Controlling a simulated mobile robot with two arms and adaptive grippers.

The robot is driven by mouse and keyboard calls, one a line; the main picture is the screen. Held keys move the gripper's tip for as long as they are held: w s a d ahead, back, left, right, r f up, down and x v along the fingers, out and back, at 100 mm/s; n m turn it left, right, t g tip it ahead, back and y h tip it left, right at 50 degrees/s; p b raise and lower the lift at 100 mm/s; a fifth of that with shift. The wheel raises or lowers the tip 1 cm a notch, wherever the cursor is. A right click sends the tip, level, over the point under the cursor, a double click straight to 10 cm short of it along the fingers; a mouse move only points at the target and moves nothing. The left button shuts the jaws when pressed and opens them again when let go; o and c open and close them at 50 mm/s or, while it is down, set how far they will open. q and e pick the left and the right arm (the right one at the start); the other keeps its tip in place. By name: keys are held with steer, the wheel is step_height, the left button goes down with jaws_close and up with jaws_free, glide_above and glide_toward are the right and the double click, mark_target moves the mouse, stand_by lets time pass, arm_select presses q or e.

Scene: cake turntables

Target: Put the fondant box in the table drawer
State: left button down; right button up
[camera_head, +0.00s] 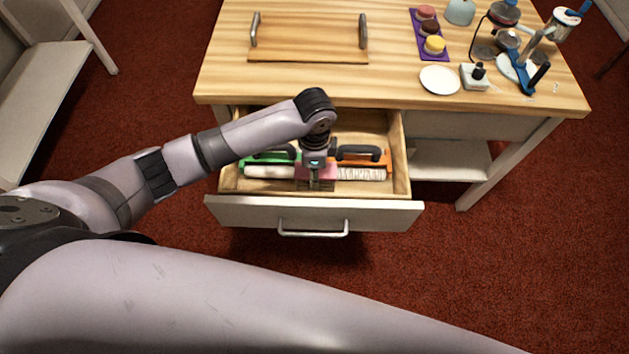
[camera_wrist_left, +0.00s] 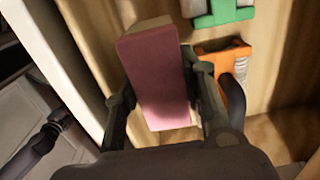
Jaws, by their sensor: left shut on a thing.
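The fondant box (camera_head: 325,172) is pink and partly hidden by my left gripper (camera_head: 316,178) in the head view. In the left wrist view the box (camera_wrist_left: 158,75) shows a pink face and a pale end, with a finger on each side. My left gripper is shut on it. The table drawer (camera_head: 385,212) is pulled open, and the gripper and box are over or inside it. I cannot tell whether the box touches the drawer floor. My right gripper is not in view.
A green-handled tool (camera_head: 262,157) and an orange-handled tool (camera_head: 378,158) lie in the drawer beside the box. The tabletop above holds a wooden tray (camera_head: 305,55), a purple tray (camera_head: 424,42) of small cakes, a white plate (camera_head: 439,79) and glassware at the right.

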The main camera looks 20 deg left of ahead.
arm_select(q)
steer(key=shift+f, duration=3.15)
steer(key=c, duration=1.3)
jaws_free()
steer(key=shift+f, duration=0.1)
step_height(320, 180, up, 12)
steer(key=shift+r, duration=0.15)
steer(key=shift+a, duration=0.1)
